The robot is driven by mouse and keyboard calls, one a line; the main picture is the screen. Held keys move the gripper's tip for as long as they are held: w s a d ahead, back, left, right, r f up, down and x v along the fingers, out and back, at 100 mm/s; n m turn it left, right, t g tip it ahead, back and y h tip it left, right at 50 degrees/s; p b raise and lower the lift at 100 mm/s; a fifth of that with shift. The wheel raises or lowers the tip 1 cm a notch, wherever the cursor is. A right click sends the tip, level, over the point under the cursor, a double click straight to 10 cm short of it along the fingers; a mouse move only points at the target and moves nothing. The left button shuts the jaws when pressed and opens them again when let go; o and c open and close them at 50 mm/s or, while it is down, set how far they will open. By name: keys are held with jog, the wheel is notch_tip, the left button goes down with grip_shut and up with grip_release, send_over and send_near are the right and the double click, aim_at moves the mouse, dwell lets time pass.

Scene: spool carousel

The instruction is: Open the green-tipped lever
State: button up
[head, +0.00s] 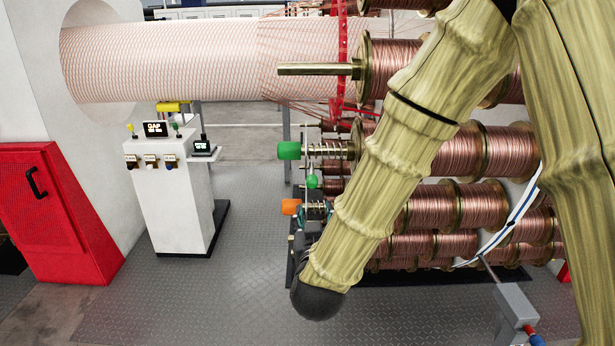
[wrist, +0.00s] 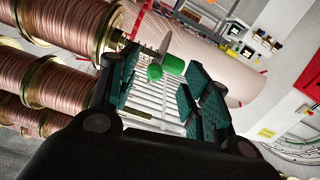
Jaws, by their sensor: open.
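The green-tipped lever (head: 312,181) shows in the head view as a small green knob on a short stem. It hangs below a spring-wound spindle with a larger green end cap (head: 290,151). In the wrist view the small green knob (wrist: 154,72) and the green cap (wrist: 173,64) lie beyond my fingertips, roughly between them. My gripper (wrist: 162,79) is open, with dark teal pads and nothing held. In the head view it is just below the lever, largely hidden by my arm. I cannot tell whether a finger touches the knob.
An orange-tipped spindle end (head: 291,207) sits below the green one. Copper wire spools (head: 470,150) fill the carousel at right. A bare brass spindle (head: 315,69) juts out above. A white control cabinet (head: 165,195) and a red box (head: 60,215) stand left. The grey floor between is clear.

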aim_at(312, 185)
jog(key=shift+t, duration=0.3)
jog(key=w+r+p, duration=0.1)
jog(key=w, duration=0.2)
jog(key=w+r+p, duration=0.1)
jog(key=w, duration=0.3)
jog(key=w+r+p, duration=0.1)
jog(key=w, duration=0.2)
jog(key=shift+w+a+p, duration=0.3)
jog(key=shift+w+p, duration=0.1)
jog(key=shift+r, duration=0.1)
